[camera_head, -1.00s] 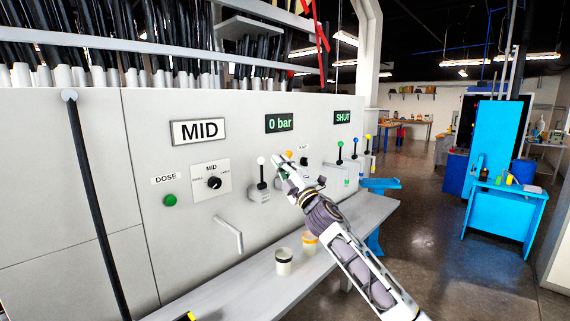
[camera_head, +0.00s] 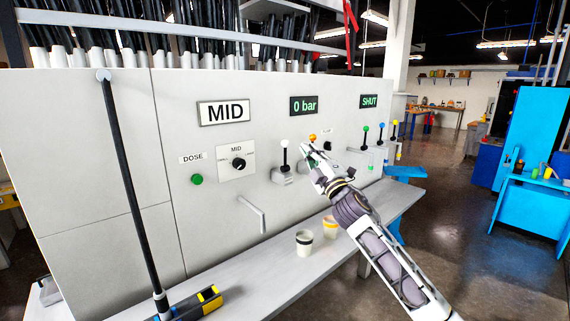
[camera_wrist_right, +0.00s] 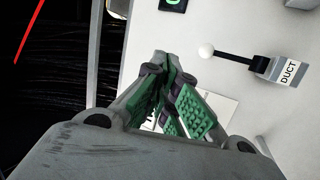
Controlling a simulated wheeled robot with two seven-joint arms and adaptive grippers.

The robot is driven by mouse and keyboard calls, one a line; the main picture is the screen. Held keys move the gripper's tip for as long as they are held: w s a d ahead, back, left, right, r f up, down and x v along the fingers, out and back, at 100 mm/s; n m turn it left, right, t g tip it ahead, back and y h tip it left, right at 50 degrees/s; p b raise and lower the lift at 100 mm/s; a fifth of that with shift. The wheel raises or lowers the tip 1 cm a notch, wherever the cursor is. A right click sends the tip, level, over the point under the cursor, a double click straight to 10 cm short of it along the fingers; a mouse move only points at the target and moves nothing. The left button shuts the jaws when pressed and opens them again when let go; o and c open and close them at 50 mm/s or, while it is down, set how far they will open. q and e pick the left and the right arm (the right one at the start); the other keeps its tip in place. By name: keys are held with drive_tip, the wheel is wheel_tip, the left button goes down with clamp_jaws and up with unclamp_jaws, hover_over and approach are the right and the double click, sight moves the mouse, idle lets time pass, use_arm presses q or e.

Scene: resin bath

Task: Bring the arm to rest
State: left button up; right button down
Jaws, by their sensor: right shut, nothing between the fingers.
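My right arm reaches from the lower right toward the grey panel (camera_head: 90,160). Its gripper (camera_head: 306,149) is shut and empty, pointing up and left in front of the panel. The gripper appears just right of a white-knobbed lever (camera_head: 284,145) and overlaps an orange-knobbed lever (camera_head: 312,137), whose lower part is hidden. Contact cannot be told from the head view. In the right wrist view the green-padded fingers (camera_wrist_right: 172,92) hold nothing, and the white-knobbed lever (camera_wrist_right: 206,51), labelled DUCT, is clear of them. My left gripper is out of view.
A black pole (camera_head: 130,185) stands at left near a yellow-and-black item (camera_head: 200,304). Open floor lies to the right.

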drive_tip(key=s+d+f+m+g+h, duration=0.25)
drive_tip(key=s+f+m, duration=0.2)
drive_tip(key=f, duration=0.65)
drive_tip(key=s+d+f+m+g+h, duration=0.25)
drive_tip(key=s+f+m+h, duration=0.2)
drive_tip(key=f, duration=0.65)
drive_tip(key=s+d+f+m+g+h, duration=0.25)
drive_tip(key=s+f+m, duration=0.2)
drive_tip(key=f, duration=0.65)
drive_tip(key=s+d+f+m+g, duration=0.15)
drive_tip(key=s+f+g, duration=0.35)
drive_tip(key=s, duration=0.5)
drive_tip(key=s+d+f+m+g, duration=0.1)
drive_tip(key=s+f+m+g, duration=0.1)
drive_tip(key=s+f, duration=0.65)
drive_tip(key=s+d+f+m+g, duration=0.2)
drive_tip(key=s+f+g, duration=0.15)
drive_tip(key=s, duration=0.85)
wheel_tip(320, 180, down, 32)
drive_tip(key=s+g, duration=0.1)
drive_tip(key=s, duration=0.2)
drive_tip(key=s+d+f, duration=0.2)
drive_tip(key=s+f, duration=0.8)
drive_tip(key=s, duration=0.1)
drive_tip(key=s+d+f+g, duration=0.1)
drive_tip(key=s+f, duration=0.9)
drive_tip(key=s, duration=0.1)
drive_tip(key=shift+d+n+g, duration=0.3)
drive_tip(key=shift+d+n, duration=0.05)
drive_tip(key=shift+n, duration=0.05)
